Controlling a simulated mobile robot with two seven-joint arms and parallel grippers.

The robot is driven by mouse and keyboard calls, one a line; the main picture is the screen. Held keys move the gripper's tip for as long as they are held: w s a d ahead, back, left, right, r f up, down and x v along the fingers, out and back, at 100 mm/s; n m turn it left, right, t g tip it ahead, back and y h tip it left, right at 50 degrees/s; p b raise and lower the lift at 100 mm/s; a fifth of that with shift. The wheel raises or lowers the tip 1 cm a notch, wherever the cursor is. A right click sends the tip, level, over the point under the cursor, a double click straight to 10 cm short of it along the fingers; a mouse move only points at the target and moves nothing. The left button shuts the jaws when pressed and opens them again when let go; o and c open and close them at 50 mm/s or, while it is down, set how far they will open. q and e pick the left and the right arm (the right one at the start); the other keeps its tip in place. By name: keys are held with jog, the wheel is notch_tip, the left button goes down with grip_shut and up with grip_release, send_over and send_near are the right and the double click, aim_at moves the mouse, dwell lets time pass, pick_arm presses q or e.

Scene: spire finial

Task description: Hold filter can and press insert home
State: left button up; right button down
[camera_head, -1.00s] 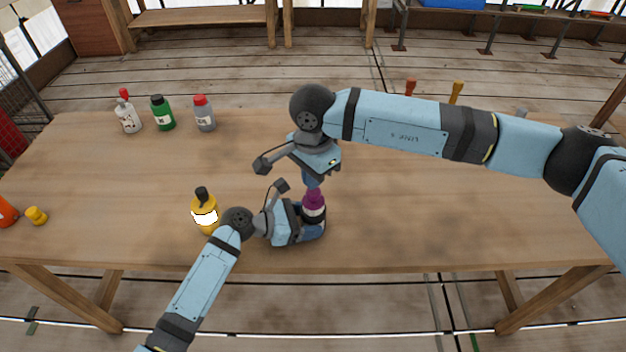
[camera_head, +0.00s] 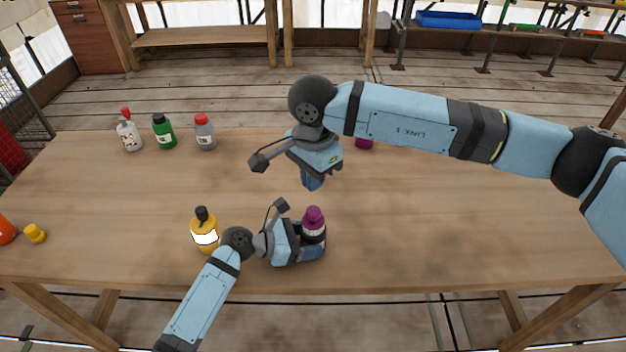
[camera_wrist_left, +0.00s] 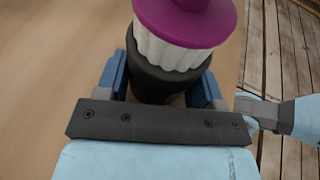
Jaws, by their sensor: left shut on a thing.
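The black filter can (camera_head: 315,238) stands near the table's front edge, with the insert (camera_head: 313,216) in its top. In the left wrist view, the insert (camera_wrist_left: 182,52) has a purple cap, and its white pleated side shows between the cap and the black can (camera_wrist_left: 155,82). My left gripper (camera_head: 312,246) is shut on the can, with one blue finger on each side of it. My right gripper (camera_head: 312,184) points down above the purple cap, apart from it. Its fingers are seen edge-on, so their opening is unclear.
A yellow bottle (camera_head: 205,236) stands left of my left gripper. White (camera_head: 129,137), green (camera_head: 164,134) and grey (camera_head: 205,135) bottles stand at the back left. A purple item (camera_head: 364,143) shows partly behind my right arm. The table's right side (camera_head: 450,220) looks clear.

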pick_arm(q)
jog(key=o, duration=0.8)
